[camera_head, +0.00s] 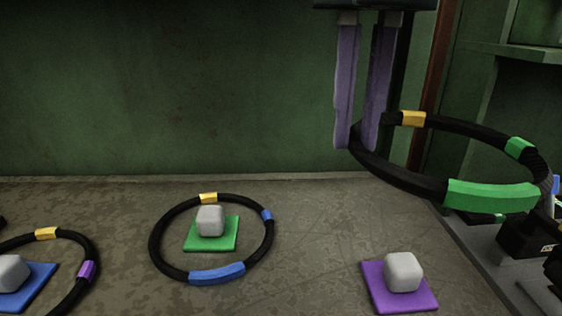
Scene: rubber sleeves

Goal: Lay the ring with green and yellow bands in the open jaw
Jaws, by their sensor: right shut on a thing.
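The black ring with green and yellow bands (403,180) hangs in the air at the upper right, with a large green band, a smaller green band and a yellow band. My right gripper (357,140) points down with its two purple fingers shut on the left side of this ring. The ring is tilted slightly and is clear of the table. My left gripper is not in view. I cannot make out an open jaw for certain; dark blocky parts (527,238) at the right edge are partly cut off and behind the ring.
A ring with blue and yellow bands (155,243) lies around a grey block on a green pad (228,242). A ring with purple and yellow bands (94,250) lies around a blue pad (38,280). A purple pad (390,303) bears a grey block (403,272). A green wall (200,90) stands behind.

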